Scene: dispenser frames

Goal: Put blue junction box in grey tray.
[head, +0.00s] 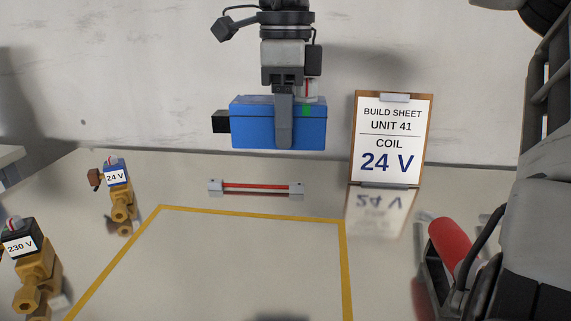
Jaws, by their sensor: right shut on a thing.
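The blue junction box (250,122) is a blue block with a black piece on its left side and a small green mark on its front. My right gripper (284,121) comes down from the top of the picture and is shut on it, one finger across its front face. The box hangs level in front of the wall, apparently clear of the table. The other finger is hidden behind the box. I cannot make out a grey tray in this view. My left gripper is not in view.
A build sheet (391,138) reading "24 V" stands at the back. Brass valves labelled 24 V (119,190) and 230 V (32,262) stand left. A red rod (256,186) lies behind the clear yellow-outlined area (250,260). A red cylinder (450,245) is at right, partly hidden.

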